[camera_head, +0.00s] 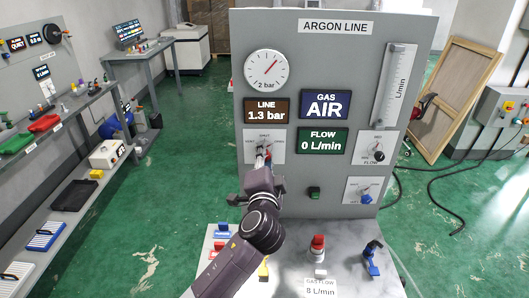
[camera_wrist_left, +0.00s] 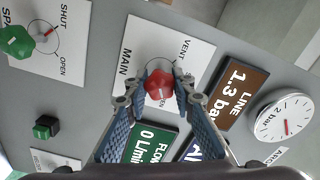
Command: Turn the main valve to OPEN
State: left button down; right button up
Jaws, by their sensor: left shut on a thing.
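The main valve's red knob (camera_wrist_left: 158,86) sits on a white plate marked MAIN, VENT and OPEN in the left wrist view. In the head view the plate (camera_head: 249,157) is on the left of the grey ARGON LINE panel. My left gripper (camera_wrist_left: 154,76) has its fingers on both sides of the red knob and is shut on it. In the head view the gripper (camera_head: 264,163) and its arm cover part of the plate. Where the knob points is not clear. The LINE display (camera_head: 267,111) reads 1.3 bar, GAS (camera_head: 325,104) reads AIR and FLOW (camera_head: 322,141) reads 0 L/min.
A pressure gauge (camera_head: 266,70), a flow tube (camera_head: 395,85), a black FLOW knob (camera_head: 379,156) and a green button (camera_head: 314,192) are on the panel. A green knob (camera_wrist_left: 15,41) is near mine in the wrist view. A red-topped item (camera_head: 318,243) stands on the bench below.

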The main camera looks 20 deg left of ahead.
dwell(0.5)
pick_arm(q)
jog(key=c, duration=1.6)
grip_release()
jog(key=shift+d, duration=0.1)
jog(key=v, duration=1.2)
